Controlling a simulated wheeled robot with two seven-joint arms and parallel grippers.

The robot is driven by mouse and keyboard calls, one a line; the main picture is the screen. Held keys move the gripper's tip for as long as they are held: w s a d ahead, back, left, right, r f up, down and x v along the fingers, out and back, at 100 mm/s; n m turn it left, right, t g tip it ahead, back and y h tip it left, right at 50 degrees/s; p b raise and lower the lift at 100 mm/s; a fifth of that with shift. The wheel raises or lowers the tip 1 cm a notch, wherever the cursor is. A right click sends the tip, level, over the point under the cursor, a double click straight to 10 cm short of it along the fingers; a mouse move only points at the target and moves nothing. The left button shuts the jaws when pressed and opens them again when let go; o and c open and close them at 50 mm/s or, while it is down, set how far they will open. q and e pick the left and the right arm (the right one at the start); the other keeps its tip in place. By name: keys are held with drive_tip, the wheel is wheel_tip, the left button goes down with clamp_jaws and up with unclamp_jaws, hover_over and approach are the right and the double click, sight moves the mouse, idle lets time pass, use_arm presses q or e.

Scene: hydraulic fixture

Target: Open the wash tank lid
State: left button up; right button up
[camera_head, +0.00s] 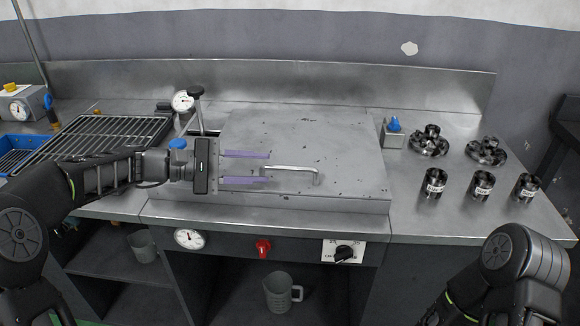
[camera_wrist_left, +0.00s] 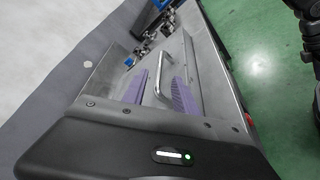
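The wash tank lid (camera_head: 300,135) is a flat grey metal plate, lying shut on the counter in the head view. Its bar handle (camera_head: 300,169) is near the front edge; the handle also shows in the left wrist view (camera_wrist_left: 161,78). My left gripper (camera_head: 268,168) comes in from the left with two purple fingers apart. The fingertips are at the handle's left end, one on the far side and one on the near side. In the left wrist view the handle stands between and beyond the fingers (camera_wrist_left: 158,92). My right gripper is out of view; only my right arm shows.
Black metal parts (camera_head: 482,186) and a blue-topped block (camera_head: 394,133) stand right of the lid. A wire rack (camera_head: 105,137) and a gauge (camera_head: 183,101) are at the left. A red knob (camera_head: 263,248) and a black rotary switch (camera_head: 344,252) are on the front panel.

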sight(282, 169)
use_arm(q)
drive_tip(key=x, duration=0.7)
drive_tip(key=shift+w+d+f, duration=0.1)
drive_tip(key=shift+d, duration=0.2)
clamp_jaws()
idle(1.2)
